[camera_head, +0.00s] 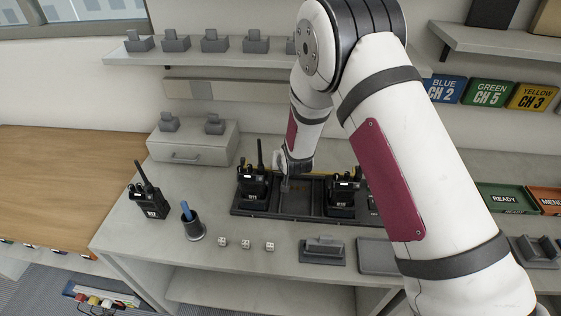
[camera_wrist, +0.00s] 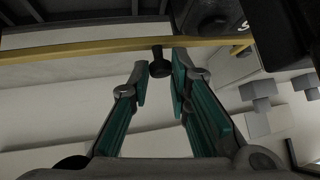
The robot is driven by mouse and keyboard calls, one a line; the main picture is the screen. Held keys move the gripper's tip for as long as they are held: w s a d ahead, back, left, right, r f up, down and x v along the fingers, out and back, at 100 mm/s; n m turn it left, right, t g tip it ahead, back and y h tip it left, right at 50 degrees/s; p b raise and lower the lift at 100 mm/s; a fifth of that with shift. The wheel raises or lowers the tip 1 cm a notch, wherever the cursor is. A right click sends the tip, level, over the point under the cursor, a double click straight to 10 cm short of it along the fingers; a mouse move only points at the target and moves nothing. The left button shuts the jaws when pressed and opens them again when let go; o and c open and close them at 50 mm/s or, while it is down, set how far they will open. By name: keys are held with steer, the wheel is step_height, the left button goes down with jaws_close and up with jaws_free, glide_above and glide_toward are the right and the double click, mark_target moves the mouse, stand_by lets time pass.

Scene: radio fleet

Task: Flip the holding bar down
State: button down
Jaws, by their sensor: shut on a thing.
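The holding bar (camera_wrist: 85,48) is a thin yellow bar running across the upper part of the wrist view. A short dark knob (camera_wrist: 159,66) stands out from it. My gripper (camera_wrist: 160,80) has its teal-padded fingers on either side of this knob and is shut on it. In the head view, the bar (camera_head: 318,173) shows as a yellow strip along the back of the black charging rack (camera_head: 268,214). My gripper (camera_head: 292,178) is over the rack's rear, partly hidden by my arm. Radios stand in the rack, one at left (camera_head: 254,186) and one near the middle (camera_head: 343,193).
A loose radio (camera_head: 152,202) and a dark cup (camera_head: 193,230) stand left on the bench. Several small dice (camera_head: 245,244) and a grey stand (camera_head: 322,250) lie in front. A drawer box (camera_head: 190,150) is behind left. A shelf (camera_head: 215,58) runs above.

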steer(key=shift+s+f, duration=0.2)
steer(key=shift+f, duration=0.05)
steer(key=c, duration=1.5)
jaws_free()
steer(key=shift+r, duration=0.15)
steer(key=v, duration=1.1)
steer(key=shift+s+d+r, duration=0.1)
steer(key=shift+s+r, duration=0.15)
steer(key=shift+s, duration=0.05)
